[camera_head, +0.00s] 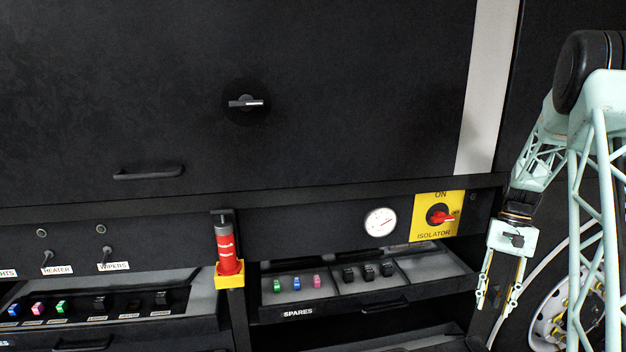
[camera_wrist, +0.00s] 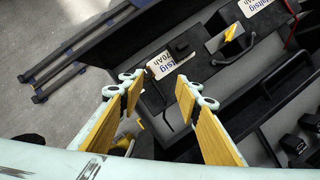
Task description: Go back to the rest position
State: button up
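My gripper (camera_head: 496,303) hangs at the right in the head view, pointing down, just right of the open spares drawer and below the isolator. In the wrist view my gripper (camera_wrist: 160,88) has its two yellow-padded fingers apart, with nothing held between them. My pale green lattice arm rises above it at the right edge of the head view.
The open spares drawer (camera_head: 362,309) holds small coloured and black parts. Another open drawer (camera_head: 110,335) is at lower left. A red cylinder (camera_head: 228,247) stands in a yellow holder. The yellow isolator plate (camera_head: 424,213) and a wheel (camera_head: 560,318) are near my arm.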

jog(key=s+a+r+n+t+h, duration=0.15)
jog(key=s+a+r, duration=0.45)
jog(key=a+r, duration=0.65)
jog(key=s+a+r+n+t+h, duration=0.15)
jog(key=s+a+r, duration=0.45)
jog(key=a+r, duration=0.65)
jog(key=s+a+r+n+t, duration=0.1)
jog(key=s+a, duration=0.3)
jog(key=s, duration=0.4)
jog(key=s+a+r+n+t, duration=0.1)
jog(key=s+a, duration=0.3)
jog(key=s, duration=0.5)
jog(key=s+a+r+n+t, duration=0.2)
jog(key=s+a+r, duration=0.1)
jog(key=s, duration=0.6)
jog(key=shift+s+a+r+y+b, duration=0.15)
jog(key=shift+s+a+y+b, duration=0.05)
jog(key=shift+a+y+b, duration=0.25)
